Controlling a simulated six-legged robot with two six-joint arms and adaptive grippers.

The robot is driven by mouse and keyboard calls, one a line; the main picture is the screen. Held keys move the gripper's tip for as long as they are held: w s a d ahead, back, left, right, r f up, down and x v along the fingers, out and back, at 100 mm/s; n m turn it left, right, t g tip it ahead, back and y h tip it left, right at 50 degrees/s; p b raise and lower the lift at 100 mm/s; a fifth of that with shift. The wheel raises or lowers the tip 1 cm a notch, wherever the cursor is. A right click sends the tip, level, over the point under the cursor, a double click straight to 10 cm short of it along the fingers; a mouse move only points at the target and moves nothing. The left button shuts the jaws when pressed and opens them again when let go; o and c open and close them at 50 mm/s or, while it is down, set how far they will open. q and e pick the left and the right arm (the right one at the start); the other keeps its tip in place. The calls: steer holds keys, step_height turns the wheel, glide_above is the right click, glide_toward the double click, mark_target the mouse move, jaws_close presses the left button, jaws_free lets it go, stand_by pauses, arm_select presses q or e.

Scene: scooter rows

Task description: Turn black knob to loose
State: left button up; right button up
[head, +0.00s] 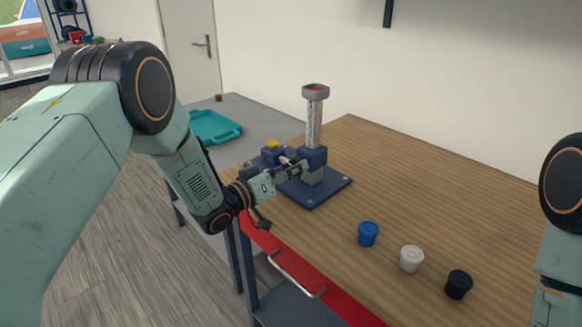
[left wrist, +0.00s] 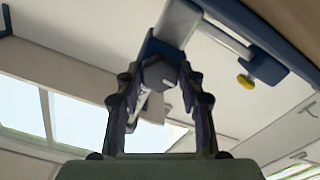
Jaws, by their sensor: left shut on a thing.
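A stand with a dark blue base plate (head: 311,188) is on the wooden table. Its upright post (head: 313,125) carries a grey cup with a red inside. A dark blue clamp block (head: 313,157) sits low on the post. My left gripper (head: 291,167) reaches the block from the left. In the left wrist view its two fingers close around a dark faceted knob (left wrist: 158,73) in front of the blue block. The knob looks dark grey there; the gripper mostly hides it in the head view. My right gripper is out of view.
A yellow knob (head: 272,144) is on a second blue block beside the clamp. Blue (head: 368,233), white (head: 411,259) and black (head: 459,284) caps stand in a row on the wooden table (head: 440,200). A teal tray (head: 213,127) lies on the grey table behind.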

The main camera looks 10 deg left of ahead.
arm_select(q)
steer(key=n, duration=0.5)
steer(key=shift+w+r+n+p, duration=0.1)
steer(key=shift+r+n+p, duration=0.1)
steer(key=shift+n+p, duration=0.15)
steer(key=n, duration=0.5)
steer(key=shift+a+p, duration=0.1)
steer(key=shift+p, duration=0.2)
steer(key=n, duration=1)
steer(key=shift+n+p, duration=0.35)
steer(key=shift+p, duration=0.05)
steer(key=shift+n, duration=0.3)
steer(key=o, duration=1.2)
steer(key=shift+f, duration=0.2)
